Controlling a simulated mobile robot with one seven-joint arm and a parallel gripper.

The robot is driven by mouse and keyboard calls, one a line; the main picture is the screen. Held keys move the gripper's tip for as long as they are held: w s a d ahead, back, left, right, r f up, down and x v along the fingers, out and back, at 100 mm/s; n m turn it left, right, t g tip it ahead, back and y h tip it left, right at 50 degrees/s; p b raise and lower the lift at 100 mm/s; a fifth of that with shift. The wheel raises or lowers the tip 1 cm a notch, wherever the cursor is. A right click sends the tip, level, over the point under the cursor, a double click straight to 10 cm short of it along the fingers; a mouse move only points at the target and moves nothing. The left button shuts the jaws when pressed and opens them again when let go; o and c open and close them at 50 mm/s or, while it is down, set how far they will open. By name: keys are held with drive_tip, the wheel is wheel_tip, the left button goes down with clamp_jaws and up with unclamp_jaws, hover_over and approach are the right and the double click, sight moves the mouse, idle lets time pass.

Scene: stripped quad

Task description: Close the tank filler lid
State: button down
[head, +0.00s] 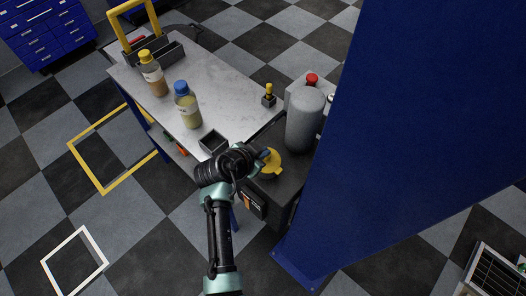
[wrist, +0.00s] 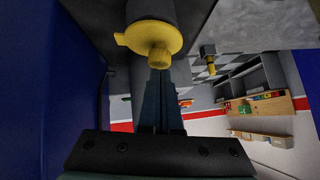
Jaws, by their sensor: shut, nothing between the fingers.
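The yellow tank filler lid (head: 270,163) is a round disc beside the grey tank (head: 304,122), on the dark end of the bench in the head view. In the wrist view the lid (wrist: 148,38) shows a side tab and a round knob, close beyond my fingertips. I cannot tell whether it is seated on its opening. My gripper (head: 263,156) is at the lid's left edge in the head view; its fingers (wrist: 158,78) are shut and empty. Whether they touch the lid is unclear.
A large blue panel (head: 400,120) stands close on the right. Two bottles, blue-capped (head: 187,106) and yellow-capped (head: 153,75), stand on the metal bench (head: 228,80). A small black tray (head: 212,142) is left of the gripper. A small yellow-topped part (head: 269,96) stands behind.

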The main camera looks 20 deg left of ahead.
drive_tip(key=shift+a+f, duration=0.1)
drive_tip(key=shift+f, duration=0.05)
drive_tip(key=f+b, duration=0.1)
drive_tip(key=b, duration=0.1)
drive_tip(key=shift+w+a+h+b, duration=0.15)
drive_tip(key=shift+a+h+b, duration=0.25)
drive_tip(key=shift+w+a, duration=0.1)
drive_tip(key=shift+a, duration=0.2)
drive_tip(key=shift+d+r, duration=0.1)
drive_tip(key=shift+r, duration=0.05)
